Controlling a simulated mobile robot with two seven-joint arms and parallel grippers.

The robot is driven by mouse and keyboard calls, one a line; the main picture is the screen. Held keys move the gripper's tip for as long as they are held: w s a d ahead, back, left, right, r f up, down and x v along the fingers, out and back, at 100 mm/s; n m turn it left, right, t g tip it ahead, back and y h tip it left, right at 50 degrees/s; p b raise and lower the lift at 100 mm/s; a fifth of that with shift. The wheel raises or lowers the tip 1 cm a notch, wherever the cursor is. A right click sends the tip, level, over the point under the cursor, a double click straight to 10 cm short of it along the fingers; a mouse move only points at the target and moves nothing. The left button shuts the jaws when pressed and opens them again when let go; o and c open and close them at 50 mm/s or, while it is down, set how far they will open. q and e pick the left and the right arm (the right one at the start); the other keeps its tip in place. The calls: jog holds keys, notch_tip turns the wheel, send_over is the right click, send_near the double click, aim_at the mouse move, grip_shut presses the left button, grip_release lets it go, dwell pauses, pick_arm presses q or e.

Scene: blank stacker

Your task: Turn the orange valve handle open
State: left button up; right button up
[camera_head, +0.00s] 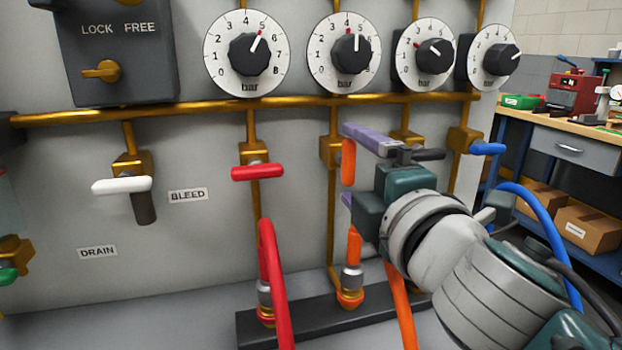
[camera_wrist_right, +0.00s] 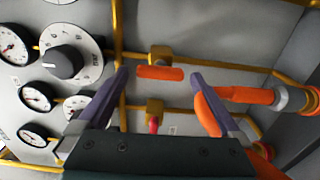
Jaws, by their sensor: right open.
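The orange valve handle (camera_head: 348,162) stands upright on its brass valve, on the second pipe from the middle of the panel. It also shows in the right wrist view (camera_wrist_right: 160,73), lying crosswise between the two purple fingertips. My right gripper (camera_head: 345,165) is open, one finger above the handle and one below it. In the right wrist view my gripper (camera_wrist_right: 160,77) has gaps at both ends of the handle; whether the fingertips reach past it in depth I cannot tell. My left gripper is out of view.
A red handle (camera_head: 258,172) is left of the orange one, a blue handle (camera_head: 488,148) right. An orange hose (camera_wrist_right: 250,95) passes close to one finger. A red hose (camera_head: 272,270) and several dials, including one above (camera_head: 344,52), are near. A workbench (camera_head: 575,128) stands at right.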

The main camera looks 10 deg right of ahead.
jog(key=s, duration=0.7)
jog(key=shift+d, duration=0.15)
jog(key=shift+s, duration=0.15)
jog(key=s+d+r+m+g+h+p, duration=0.1)
jog(key=s+d+m+g+h+p, duration=0.3)
jog(key=s+d+m+g+p, duration=0.45)
jog(key=s+a+r+m+g+y+p, duration=0.1)
jog(key=s+a+m+g+y+p, duration=0.2)
jog(key=s, duration=0.4)
jog(key=s+a+r+m+g+y+p, duration=0.1)
jog(key=s+a+r+m+g+p, duration=0.15)
jog(key=s+m+p, duration=0.45)
notch_tip(320, 180, up, 35)
jog(key=n+p, duration=0.2)
jog(key=p, duration=3.2)
jog(key=shift+s+f, duration=0.2)
jog(key=shift+s, duration=0.05)
